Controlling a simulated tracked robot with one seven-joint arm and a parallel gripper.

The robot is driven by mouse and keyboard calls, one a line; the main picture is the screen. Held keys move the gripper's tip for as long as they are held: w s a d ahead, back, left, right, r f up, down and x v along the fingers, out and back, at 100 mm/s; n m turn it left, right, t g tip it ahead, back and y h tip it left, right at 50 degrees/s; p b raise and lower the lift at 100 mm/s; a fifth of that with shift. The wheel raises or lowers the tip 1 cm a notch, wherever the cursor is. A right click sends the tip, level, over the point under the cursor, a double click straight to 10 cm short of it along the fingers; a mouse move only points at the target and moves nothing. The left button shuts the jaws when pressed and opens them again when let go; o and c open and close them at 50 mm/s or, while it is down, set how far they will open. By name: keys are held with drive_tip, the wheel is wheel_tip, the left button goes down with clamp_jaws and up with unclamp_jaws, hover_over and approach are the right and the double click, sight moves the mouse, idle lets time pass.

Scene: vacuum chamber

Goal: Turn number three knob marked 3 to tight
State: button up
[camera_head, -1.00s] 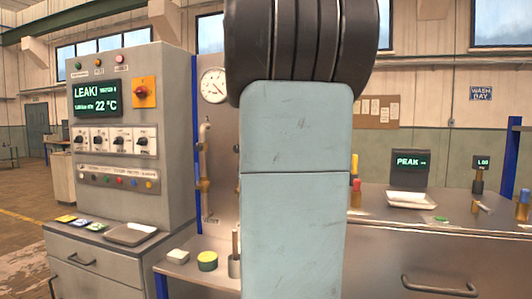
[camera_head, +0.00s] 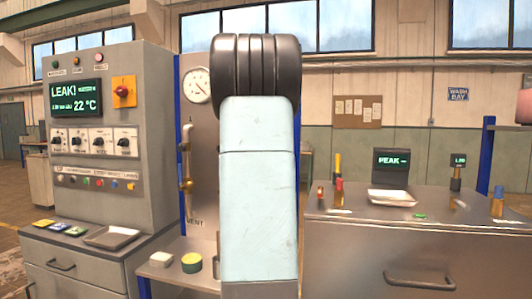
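A row of black knobs on white plates sits on the grey control cabinet (camera_head: 160,130) at the left. The third knob from the left (camera_head: 99,142) appears to be upright on the panel front, but its number and pointer are too small to read. A display above (camera_head: 76,97) reads "LEAK!" and 22 °C. My arm's pale blue link and black ribbed joint stand in the middle of the view, to the right of the cabinet and apart from the knobs in the picture. My gripper is not in view.
An orange plate with a red switch (camera_head: 124,93) is above the knobs. A tray (camera_head: 112,237) and coloured cards (camera_head: 75,230) lie on the ledge below. A gauge (camera_head: 197,85) and pipe (camera_head: 185,165) are beside my arm. A metal bench (camera_head: 370,230) stands right.

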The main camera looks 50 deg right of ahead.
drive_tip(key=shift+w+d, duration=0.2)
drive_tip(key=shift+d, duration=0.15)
